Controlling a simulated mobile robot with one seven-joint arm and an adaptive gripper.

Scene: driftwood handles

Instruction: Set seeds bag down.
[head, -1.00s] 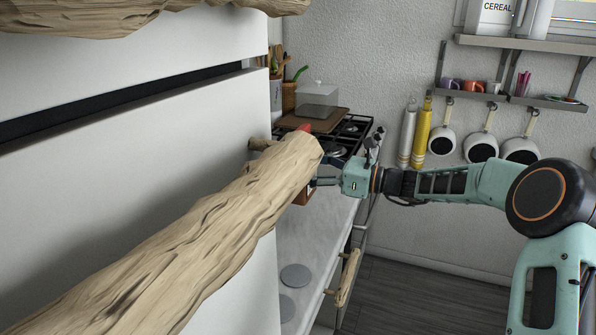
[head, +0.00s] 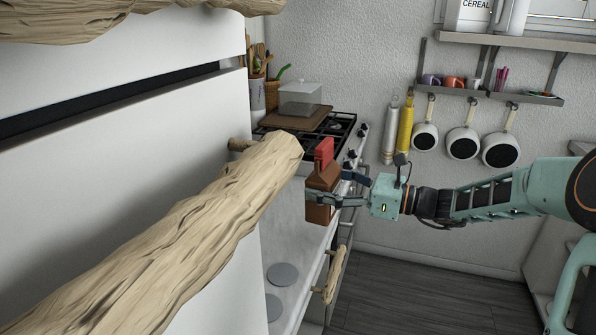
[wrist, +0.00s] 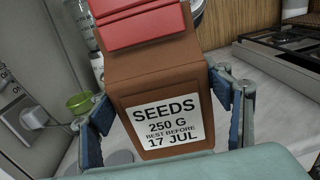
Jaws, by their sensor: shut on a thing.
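The seeds bag (head: 321,180) is brown with a red top and stands roughly upright in my gripper (head: 335,195). In the wrist view the bag (wrist: 152,72) shows a white label reading SEEDS 250 G, and its top leans a little to the left. My gripper (wrist: 166,118) is shut on the bag, with blue-padded fingers on both sides. In the head view the bag is over or beside the pale worktop (head: 296,245), just right of the large driftwood handle. Its base appears above the worktop, but the exact gap cannot be told.
The thick driftwood handle (head: 200,225) on the white door (head: 110,190) fills the left foreground. Grey discs (head: 283,275) lie on the worktop. A green bowl (wrist: 80,103) shows in the wrist view.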

